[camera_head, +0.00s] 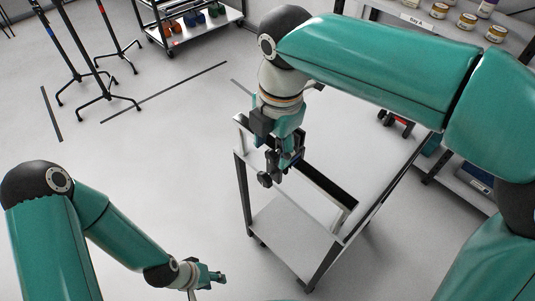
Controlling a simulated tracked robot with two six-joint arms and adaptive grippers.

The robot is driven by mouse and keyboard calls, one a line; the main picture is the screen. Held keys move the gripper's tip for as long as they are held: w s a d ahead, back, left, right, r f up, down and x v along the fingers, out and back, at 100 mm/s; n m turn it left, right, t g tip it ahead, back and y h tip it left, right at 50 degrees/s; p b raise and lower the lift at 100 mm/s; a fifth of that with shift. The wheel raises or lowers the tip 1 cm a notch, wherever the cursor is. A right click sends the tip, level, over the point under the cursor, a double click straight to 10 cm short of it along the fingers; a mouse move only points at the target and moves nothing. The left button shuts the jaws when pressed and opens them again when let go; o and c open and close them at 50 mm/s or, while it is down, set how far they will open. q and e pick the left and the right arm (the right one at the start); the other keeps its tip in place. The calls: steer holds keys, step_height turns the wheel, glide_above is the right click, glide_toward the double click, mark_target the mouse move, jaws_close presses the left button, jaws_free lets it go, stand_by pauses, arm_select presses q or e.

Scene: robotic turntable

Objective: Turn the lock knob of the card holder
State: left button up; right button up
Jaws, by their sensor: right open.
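A long narrow dark-and-white piece (325,185) lies along the top of a small white cart (385,135); I cannot tell whether it is the card holder. I cannot make out a lock knob; it may be hidden behind my right gripper.
A shelf (420,20) with several jars stands at the top right, partly behind my right arm. A wheeled rack (190,25) with coloured items stands at the back. Black stands (85,70) are at the upper left. The floor left of the cart is clear.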

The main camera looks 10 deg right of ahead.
steer(key=shift+w+f, duration=0.1)
steer(key=shift+f, duration=0.95)
